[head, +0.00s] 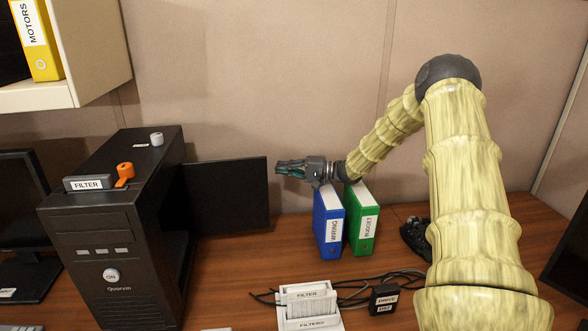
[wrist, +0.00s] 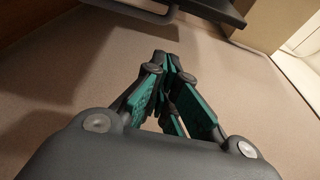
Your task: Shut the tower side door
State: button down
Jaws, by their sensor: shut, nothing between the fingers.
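The black computer tower (head: 105,240) stands upright on the desk at the left of the head view. Its side door (head: 227,195), a flat black panel, stands open and sticks out to the right from the tower's far edge. My gripper (head: 278,167) is shut and empty, just right of the door's free upper corner, pointing left. From this view I cannot tell whether it touches the door or how far behind or before it lies. In the wrist view my gripper (wrist: 172,85) has its fingers together, with the beige wall around them.
Blue wiring (head: 328,225) and green budget (head: 363,220) binders stand below my gripper. A filters box (head: 310,305), cables and a small black box (head: 384,298) lie in front. The tower top holds a filter piece (head: 90,183) and orange lever (head: 124,172). A shelf (head: 95,50) overhangs upper left.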

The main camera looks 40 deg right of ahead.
jog(key=shift+s+a+p, duration=0.25)
jog(key=shift+a+p, duration=0.1)
jog(key=shift+a, duration=0.75)
jog(key=shift+s+a+p, duration=0.2)
jog(key=shift+a+p, duration=0.15)
jog(key=shift+a, duration=0.75)
jog(key=shift+a, duration=0.1)
